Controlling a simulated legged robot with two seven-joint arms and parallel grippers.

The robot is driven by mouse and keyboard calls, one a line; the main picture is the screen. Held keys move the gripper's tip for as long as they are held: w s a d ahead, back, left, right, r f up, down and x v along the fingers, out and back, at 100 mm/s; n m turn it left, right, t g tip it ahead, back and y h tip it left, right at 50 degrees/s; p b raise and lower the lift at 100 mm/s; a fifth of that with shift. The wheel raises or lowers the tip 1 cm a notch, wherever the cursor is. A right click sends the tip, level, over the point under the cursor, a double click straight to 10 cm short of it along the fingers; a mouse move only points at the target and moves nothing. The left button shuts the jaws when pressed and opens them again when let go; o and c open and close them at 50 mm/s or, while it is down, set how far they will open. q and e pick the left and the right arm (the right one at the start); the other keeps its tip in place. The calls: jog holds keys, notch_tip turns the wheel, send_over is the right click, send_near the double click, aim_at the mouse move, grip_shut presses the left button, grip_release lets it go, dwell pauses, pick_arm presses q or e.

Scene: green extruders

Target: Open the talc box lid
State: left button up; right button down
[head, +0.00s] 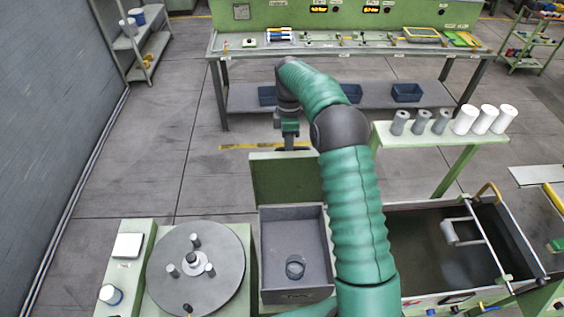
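The talc box (328,262) is a grey open bin at the bottom centre, with a dark label on its front. Its green lid (280,180) stands raised, about upright, at the far side of the box, so the inside shows. A dark round container (295,267) sits inside near the front. A green arm of mine rises from the bottom right of centre, seemingly the right one. It bends over, and its gripper (292,143) points down at the lid's top edge. The fingers are small and partly hidden, so contact and opening are unclear. My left gripper is out of view.
A round grey turntable (196,284) with small pegs is left of the box. A dark tank (425,250) lies to the right. A shelf (450,143) with grey and white cylinders stands beyond it. A green workbench (350,47) is at the back, with open floor before it.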

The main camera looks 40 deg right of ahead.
jog(key=w+d, duration=0.2)
jog(key=w, duration=0.1)
jog(key=shift+d+f, duration=0.1)
jog(key=shift+f, duration=0.3)
jog(key=shift+w, duration=0.1)
jog(key=c, duration=1.5)
grip_release()
jog(key=shift+d, duration=0.1)
jog(key=shift+o, duration=0.2)
jog(key=shift+d, duration=0.1)
